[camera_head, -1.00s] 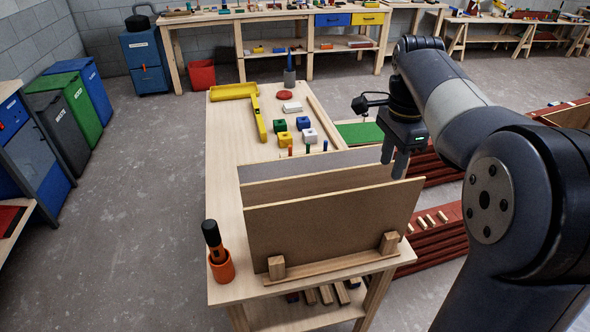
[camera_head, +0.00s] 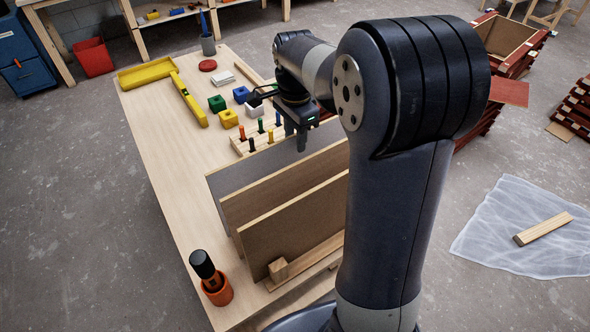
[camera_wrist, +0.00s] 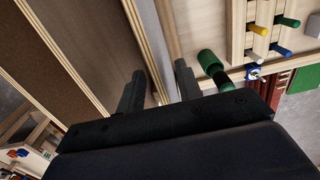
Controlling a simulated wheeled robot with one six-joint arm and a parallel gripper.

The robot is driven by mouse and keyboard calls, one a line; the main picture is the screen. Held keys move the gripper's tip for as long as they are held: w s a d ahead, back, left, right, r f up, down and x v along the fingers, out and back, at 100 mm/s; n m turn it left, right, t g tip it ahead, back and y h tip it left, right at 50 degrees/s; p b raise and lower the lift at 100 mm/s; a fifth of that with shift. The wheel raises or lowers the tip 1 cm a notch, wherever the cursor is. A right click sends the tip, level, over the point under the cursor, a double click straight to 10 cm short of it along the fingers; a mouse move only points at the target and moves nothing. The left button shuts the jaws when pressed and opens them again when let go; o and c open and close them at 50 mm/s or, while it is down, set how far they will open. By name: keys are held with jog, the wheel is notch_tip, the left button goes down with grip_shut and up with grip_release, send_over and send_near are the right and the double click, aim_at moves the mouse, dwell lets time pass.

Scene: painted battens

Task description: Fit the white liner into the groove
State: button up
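No piece is plainly marked as the white liner. The palest candidates are a grey-white panel (camera_head: 245,168), standing at the back of several upright boards, and a flat white piece (camera_head: 221,77) on the bench. I cannot make out an empty groove. My gripper (camera_head: 302,143) points down at the top edge of the grey-white panel, towards its right part. In the wrist view my gripper (camera_wrist: 159,72) has its fingers apart, with pale board edges running between and beside them. I cannot tell whether the fingers touch a board. Brown boards (camera_head: 290,218) stand in front of the panel.
Coloured pegs (camera_head: 256,136) stand in a block just behind the panels. Coloured blocks (camera_head: 217,104) and a yellow T-shaped tool (camera_head: 187,100) lie farther back. The bench's left strip (camera_head: 165,160) is clear.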

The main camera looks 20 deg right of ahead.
jog(key=shift+f, duration=0.15)
grip_shut()
dwell(1.4)
